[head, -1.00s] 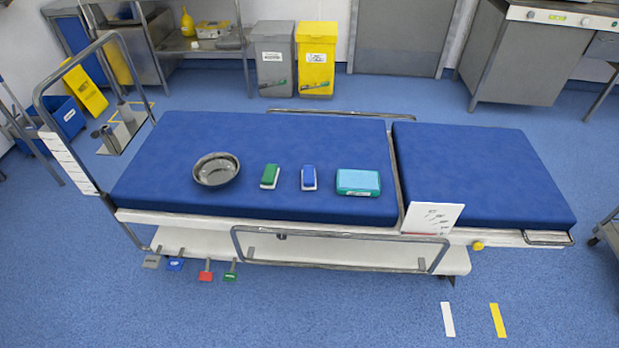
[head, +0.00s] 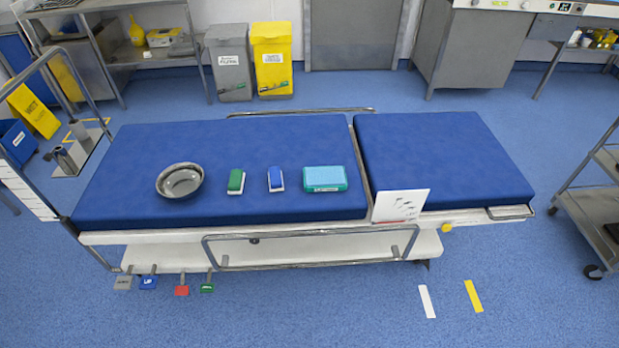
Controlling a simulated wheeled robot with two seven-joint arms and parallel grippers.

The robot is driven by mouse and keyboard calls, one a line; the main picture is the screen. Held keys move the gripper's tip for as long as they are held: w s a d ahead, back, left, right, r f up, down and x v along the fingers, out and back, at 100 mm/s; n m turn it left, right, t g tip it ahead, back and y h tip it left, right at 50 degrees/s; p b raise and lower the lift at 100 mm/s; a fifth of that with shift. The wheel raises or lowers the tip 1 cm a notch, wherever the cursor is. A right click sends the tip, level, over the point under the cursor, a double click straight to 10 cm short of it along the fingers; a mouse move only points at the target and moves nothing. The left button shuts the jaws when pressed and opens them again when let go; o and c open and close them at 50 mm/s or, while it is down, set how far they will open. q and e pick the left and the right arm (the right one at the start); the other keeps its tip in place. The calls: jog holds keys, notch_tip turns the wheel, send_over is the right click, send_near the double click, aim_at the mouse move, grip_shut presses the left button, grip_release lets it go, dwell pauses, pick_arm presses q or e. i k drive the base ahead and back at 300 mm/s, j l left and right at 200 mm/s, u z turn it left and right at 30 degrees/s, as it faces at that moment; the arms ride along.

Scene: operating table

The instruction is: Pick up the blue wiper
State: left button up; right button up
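The blue wiper (head: 275,178) is a small block with a blue top and a pale base. It lies on the blue operating table mattress (head: 140,150), between a green wiper (head: 236,181) on its left and a turquoise box (head: 324,179) on its right. It touches neither of them. Neither of my grippers is in the head view.
A round metal bowl (head: 180,180) sits left of the green wiper. A metal rail (head: 310,250) runs along the table's near side, and a white card (head: 399,206) stands near its front edge. A metal trolley (head: 600,205) stands at the right.

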aim_at(276, 184)
jog(key=i+j+z, duration=0.15)
jog(key=i+z, duration=0.2)
jog(key=i+j+z, duration=0.2)
jog(key=z, duration=0.15)
jog(key=i+j+z, duration=0.2)
jog(key=z, duration=0.15)
